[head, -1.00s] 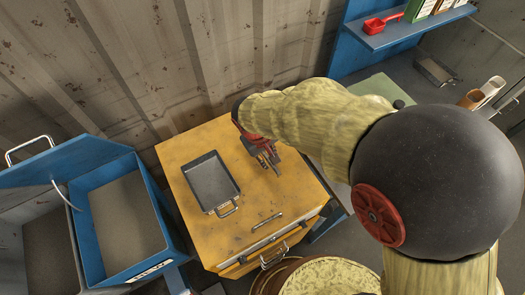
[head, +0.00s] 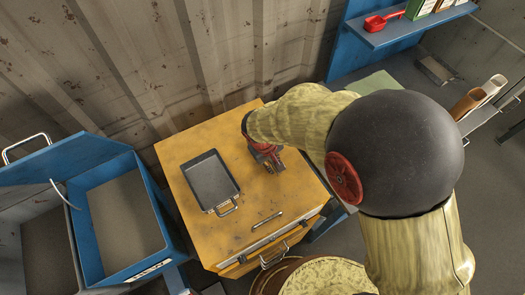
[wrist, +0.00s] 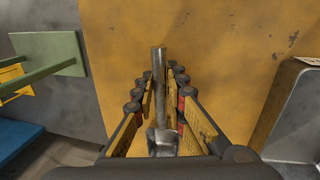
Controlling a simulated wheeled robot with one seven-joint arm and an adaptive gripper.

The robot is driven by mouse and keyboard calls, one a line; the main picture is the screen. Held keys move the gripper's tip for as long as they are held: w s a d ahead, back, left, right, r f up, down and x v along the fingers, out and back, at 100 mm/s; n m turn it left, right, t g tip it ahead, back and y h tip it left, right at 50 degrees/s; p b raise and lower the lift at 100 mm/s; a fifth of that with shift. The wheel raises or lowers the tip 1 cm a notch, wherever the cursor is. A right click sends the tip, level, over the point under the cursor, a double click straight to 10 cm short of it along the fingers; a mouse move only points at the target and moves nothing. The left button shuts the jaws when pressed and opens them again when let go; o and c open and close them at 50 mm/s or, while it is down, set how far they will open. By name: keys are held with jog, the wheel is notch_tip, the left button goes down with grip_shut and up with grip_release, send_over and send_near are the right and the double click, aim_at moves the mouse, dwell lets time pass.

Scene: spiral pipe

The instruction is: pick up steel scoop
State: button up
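The steel scoop (wrist: 159,88) shows in the wrist view as a grey metal handle with a small bowl at its near end. It lies between the two fingers of my gripper (wrist: 161,76), over the yellow cabinet top (wrist: 115,50). The fingers stand on either side of the handle with a visible gap on each side, so the gripper looks open around it. In the head view my gripper (head: 272,166) points down close to the cabinet top, and the scoop is hidden beneath it.
A dark metal tray (head: 212,180) with a handle lies just left of my gripper. A blue open bin (head: 120,215) stands further left. A red scoop (head: 383,21) sits on a blue shelf at the upper right. The cabinet's front corner is clear.

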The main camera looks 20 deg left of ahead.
grip_shut()
jog(key=shift+r, duration=0.15)
jog(key=shift+r, duration=0.5)
notch_tip(320, 180, up, 2)
jog(key=shift+r+p, duration=0.25)
jog(key=shift+p, duration=0.05)
jog(key=s+r, duration=0.9)
jog(key=s, duration=0.5)
jog(key=shift+d+r+p, duration=0.15)
jog(key=shift+d+p, duration=0.1)
jog(key=shift+p, duration=0.2)
